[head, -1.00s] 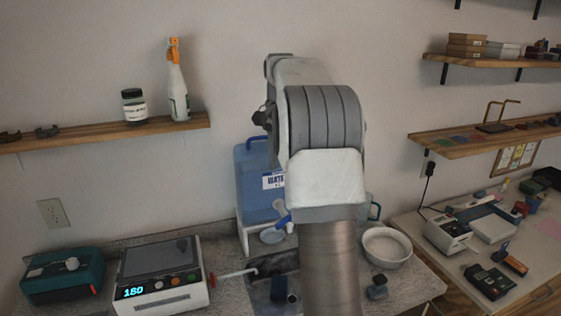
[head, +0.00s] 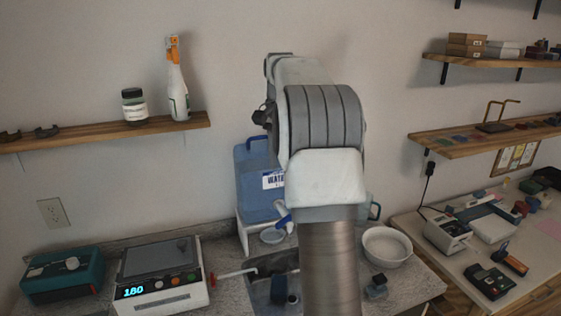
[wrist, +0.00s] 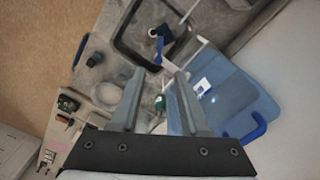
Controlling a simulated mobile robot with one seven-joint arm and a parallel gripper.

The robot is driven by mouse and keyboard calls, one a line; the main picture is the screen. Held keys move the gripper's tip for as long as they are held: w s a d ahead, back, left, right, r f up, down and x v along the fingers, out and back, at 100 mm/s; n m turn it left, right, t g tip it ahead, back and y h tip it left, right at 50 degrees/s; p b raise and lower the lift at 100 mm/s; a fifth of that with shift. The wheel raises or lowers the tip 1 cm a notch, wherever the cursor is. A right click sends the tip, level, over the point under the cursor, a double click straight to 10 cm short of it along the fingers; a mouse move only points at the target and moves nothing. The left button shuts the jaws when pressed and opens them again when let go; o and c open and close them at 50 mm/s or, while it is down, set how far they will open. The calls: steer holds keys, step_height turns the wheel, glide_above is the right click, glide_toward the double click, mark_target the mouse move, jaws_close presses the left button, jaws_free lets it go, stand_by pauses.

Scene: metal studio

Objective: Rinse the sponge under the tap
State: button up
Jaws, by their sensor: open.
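A blue water container (head: 258,186) stands on a white stand behind the sink, with its blue-handled tap (head: 284,212) at the front. The tap handle also shows in the wrist view (wrist: 158,50). The dark sink (head: 262,291) lies below, partly hidden by my arm.
A white bowl (head: 387,247) stands on the counter to the right. A scale (head: 160,275) and a teal box (head: 62,274) stand to the left. A dark cup-like object (head: 279,289) is at the sink. A wooden shelf (head: 100,134) hangs above left.

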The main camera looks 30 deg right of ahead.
mark_target(280, 221)
stand_by(0.3)
steer(key=f+b, duration=0.1)
steer(key=b, duration=0.4)
steer(key=shift+w+b, duration=0.15)
steer(key=shift+b, duration=0.15)
steer(key=shift+r+b, duration=0.15)
steer(key=shift+b, duration=0.5)
step_height(280, 221, down, 17)
steer(key=b, duration=0.3)
steer(key=shift+r, duration=0.1)
jaws_close()
